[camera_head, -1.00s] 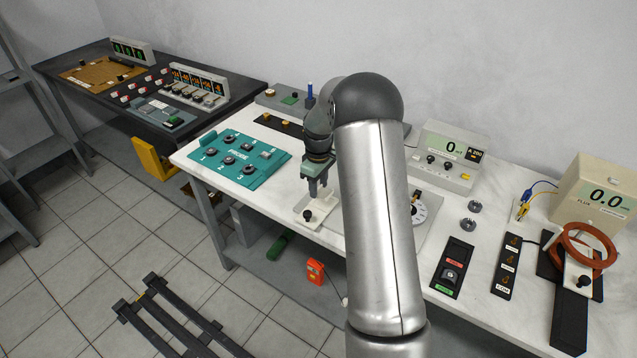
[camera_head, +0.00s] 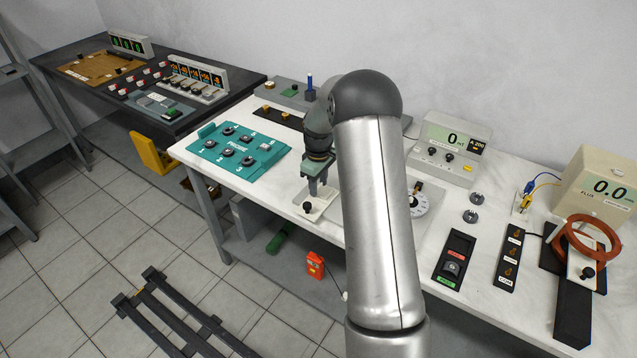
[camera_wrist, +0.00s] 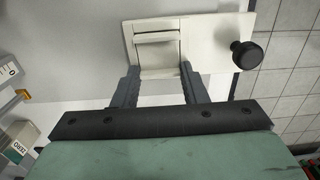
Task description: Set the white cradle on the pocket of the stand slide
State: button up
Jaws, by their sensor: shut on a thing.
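The white cradle (camera_wrist: 157,50) is between my gripper's two fingertips in the wrist view, a pale block with a raised bar across it. My gripper (camera_wrist: 159,70) is shut on it. The stand slide (camera_wrist: 218,25) is an off-white plate with a black knob (camera_wrist: 246,54) at its right end, directly under the cradle. In the head view my gripper (camera_head: 318,190) points down over the slide (camera_head: 312,212) near the bench's front edge. The pocket is hidden under the cradle. I cannot tell whether the cradle rests in it or hovers just above.
A teal panel (camera_head: 237,152) lies to the left on the bench. A meter (camera_head: 451,146) stands behind to the right. A red-and-green switch box (camera_head: 453,258) and a copper coil (camera_head: 592,241) are further right. My arm covers the bench's middle.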

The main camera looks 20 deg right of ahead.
jog(key=shift+f, duration=0.1)
jog(key=o, duration=1)
jog(key=c, duration=0.5)
jog(key=shift+r+p, duration=1.1)
jog(key=shift+r, duration=1.2)
jog(key=o, duration=0.6)
jog(key=shift+c, duration=0.2)
